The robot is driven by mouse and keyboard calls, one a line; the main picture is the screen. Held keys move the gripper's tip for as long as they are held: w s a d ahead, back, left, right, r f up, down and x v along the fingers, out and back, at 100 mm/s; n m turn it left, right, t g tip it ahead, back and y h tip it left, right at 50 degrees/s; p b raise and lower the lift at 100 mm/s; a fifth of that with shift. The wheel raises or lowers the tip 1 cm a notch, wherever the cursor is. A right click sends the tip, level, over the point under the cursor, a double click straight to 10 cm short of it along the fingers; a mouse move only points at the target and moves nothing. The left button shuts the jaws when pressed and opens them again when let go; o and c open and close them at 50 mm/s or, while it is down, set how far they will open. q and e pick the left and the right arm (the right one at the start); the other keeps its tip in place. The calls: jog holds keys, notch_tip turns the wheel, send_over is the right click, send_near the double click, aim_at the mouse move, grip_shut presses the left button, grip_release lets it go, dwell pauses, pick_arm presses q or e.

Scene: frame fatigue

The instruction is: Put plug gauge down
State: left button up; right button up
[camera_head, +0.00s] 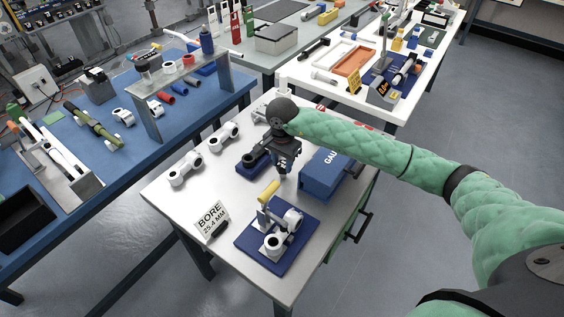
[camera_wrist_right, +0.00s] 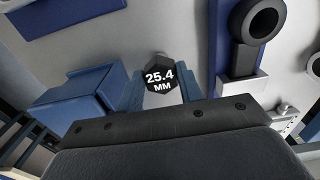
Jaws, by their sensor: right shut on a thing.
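My right gripper (camera_head: 284,170) is over the white table, between the blue GAUGE box and a small blue stand. In the right wrist view its two fingers (camera_wrist_right: 162,90) are shut on the plug gauge (camera_wrist_right: 160,76), whose dark hexagonal end reads "25.4 MM". In the head view the gauge is mostly hidden by the gripper, and I cannot tell whether it touches the table. The blue box (camera_head: 328,174) is right of the gripper, and the blue stand (camera_head: 249,163) with a dark part is left of it. My left gripper is not in view.
Two white connecting rods (camera_head: 186,169) lie further left. A blue bench (camera_head: 60,205) is at the left.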

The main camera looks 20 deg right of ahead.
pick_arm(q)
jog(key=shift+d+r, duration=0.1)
pick_arm(e)
jog(key=shift+f, duration=0.1)
jog(key=o, duration=1.1)
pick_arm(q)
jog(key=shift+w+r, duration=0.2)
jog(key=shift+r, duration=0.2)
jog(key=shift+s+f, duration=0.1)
